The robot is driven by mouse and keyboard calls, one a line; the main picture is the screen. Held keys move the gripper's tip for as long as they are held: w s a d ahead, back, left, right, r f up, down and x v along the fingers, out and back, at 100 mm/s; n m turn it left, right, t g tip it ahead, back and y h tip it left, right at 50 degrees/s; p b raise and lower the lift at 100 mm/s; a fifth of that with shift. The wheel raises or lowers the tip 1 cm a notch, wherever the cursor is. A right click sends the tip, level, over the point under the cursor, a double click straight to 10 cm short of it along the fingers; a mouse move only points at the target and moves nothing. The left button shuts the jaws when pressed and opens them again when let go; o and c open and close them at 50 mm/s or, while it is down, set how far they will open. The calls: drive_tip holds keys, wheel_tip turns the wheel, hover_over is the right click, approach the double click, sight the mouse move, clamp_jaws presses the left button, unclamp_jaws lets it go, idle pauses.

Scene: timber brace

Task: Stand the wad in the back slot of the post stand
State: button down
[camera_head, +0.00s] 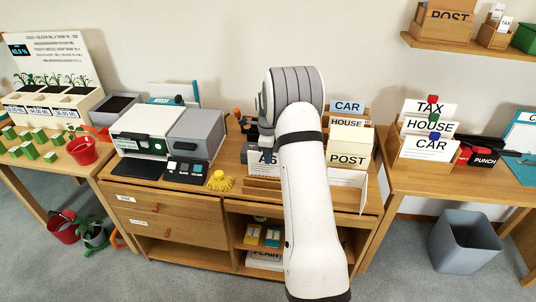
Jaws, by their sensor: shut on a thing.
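My arm rises across the middle of the view and hides much of the desk behind it. Only a small grey and dark part of my gripper (253,130) shows left of the wrist. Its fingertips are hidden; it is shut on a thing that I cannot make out. A wooden stand (262,185) lies behind and beside the arm. Cards reading CAR (348,106) and HOUSE (346,122) stand at the back, with a thick cream block reading POST (349,160) in front. I cannot tell which piece is the wad, and the back slot is not clear.
A white card starting with "A" (262,158) is partly covered by my arm. Left on the desk are a grey machine (190,138) and a yellow figure (220,181). Another card stand (428,148) is on the right table. A grey bin (464,242) stands on the floor.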

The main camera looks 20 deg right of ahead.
drive_tip(key=shift+f+b, duration=0.4)
drive_tip(key=shift+f, duration=0.4)
drive_tip(key=c, duration=1.3)
unclamp_jaws()
drive_tip(key=shift+o, duration=0.5)
drive_tip(key=o, duration=0.4)
drive_tip(key=shift+c, duration=0.2)
drive_tip(key=shift+r, duration=0.1)
